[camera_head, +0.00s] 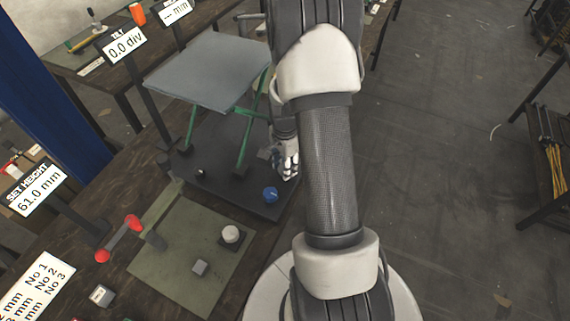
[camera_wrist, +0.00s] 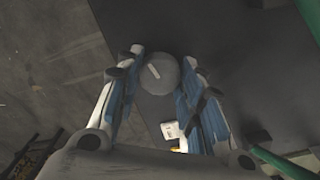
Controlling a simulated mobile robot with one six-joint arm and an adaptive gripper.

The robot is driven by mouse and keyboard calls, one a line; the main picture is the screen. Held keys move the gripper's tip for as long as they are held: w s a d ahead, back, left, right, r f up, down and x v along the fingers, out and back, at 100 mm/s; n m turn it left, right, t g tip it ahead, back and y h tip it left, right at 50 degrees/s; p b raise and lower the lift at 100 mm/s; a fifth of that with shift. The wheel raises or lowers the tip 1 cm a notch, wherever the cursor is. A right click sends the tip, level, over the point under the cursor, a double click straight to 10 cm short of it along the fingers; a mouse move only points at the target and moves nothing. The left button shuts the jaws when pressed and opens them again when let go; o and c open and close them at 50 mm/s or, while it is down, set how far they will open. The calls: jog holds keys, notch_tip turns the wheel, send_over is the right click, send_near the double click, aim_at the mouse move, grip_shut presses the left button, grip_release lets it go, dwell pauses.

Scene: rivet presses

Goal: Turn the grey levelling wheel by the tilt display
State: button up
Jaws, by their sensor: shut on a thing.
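The grey levelling wheel (camera_wrist: 160,76) is round, with a pale index mark on its face. In the wrist view it sits between the tips of my gripper (camera_wrist: 164,64), one finger on either side. My gripper is shut on it. In the head view my gripper (camera_head: 286,166) is at the right edge of the dark base plate (camera_head: 232,186), and the wheel cannot be told apart there. The tilt display (camera_head: 125,46) stands at the back left and reads 0.0 div.
A grey platform (camera_head: 208,68) on green legs stands left of my gripper. A blue knob (camera_head: 270,194) and a dark knob (camera_head: 200,173) are on the base plate. A red-ended handle (camera_head: 120,238) and a height sign (camera_head: 38,190) are left.

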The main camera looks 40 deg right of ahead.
dwell(0.4)
jog(key=o, duration=1.1)
notch_tip(320, 180, up, 12)
jog(key=shift+r, duration=0.1)
dwell(0.4)
